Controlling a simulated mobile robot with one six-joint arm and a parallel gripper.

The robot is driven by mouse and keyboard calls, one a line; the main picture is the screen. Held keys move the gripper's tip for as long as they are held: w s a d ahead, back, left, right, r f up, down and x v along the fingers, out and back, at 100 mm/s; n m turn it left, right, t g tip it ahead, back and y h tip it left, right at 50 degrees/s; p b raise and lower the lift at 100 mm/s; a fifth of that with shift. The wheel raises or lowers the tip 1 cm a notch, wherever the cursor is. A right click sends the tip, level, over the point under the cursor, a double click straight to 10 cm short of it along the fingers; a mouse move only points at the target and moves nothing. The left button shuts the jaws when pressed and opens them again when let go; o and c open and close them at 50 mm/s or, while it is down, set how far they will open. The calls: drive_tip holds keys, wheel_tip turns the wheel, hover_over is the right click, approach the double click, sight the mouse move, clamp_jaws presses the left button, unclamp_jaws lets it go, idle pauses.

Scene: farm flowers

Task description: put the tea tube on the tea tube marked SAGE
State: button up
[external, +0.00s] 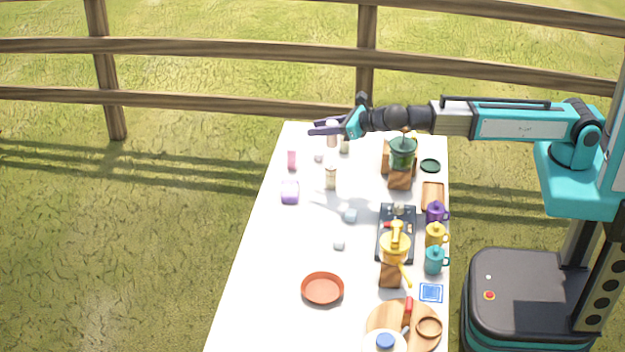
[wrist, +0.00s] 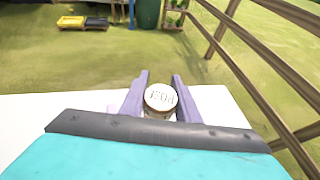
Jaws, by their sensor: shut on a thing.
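My gripper (external: 325,127) is over the far end of the white table, shut on a tea tube (external: 332,140). In the wrist view the tube's round white lid (wrist: 160,97) sits upright between the purple fingers (wrist: 154,92). A pale green tube (external: 345,146) stands just right of the held tube. A cream tube (external: 330,178) stands nearer, and a small pink tube (external: 292,159) is to the left. No SAGE marking can be read; I cannot tell which tube bears it.
A green dripper on a wooden stand (external: 402,154) is right of the gripper. A black tray (external: 396,233), several coloured mugs and an orange dish (external: 322,289) are nearer. Bare tabletop (external: 275,250) lies at the left.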

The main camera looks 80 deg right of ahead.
drive_tip(key=shift+f, duration=1.9)
drive_tip(key=shift+f, duration=0.1)
drive_tip(key=shift+f, duration=1.8)
drive_tip(key=shift+f, duration=0.15)
drive_tip(key=o, duration=1.1)
drive_tip(key=shift+c, duration=0.2)
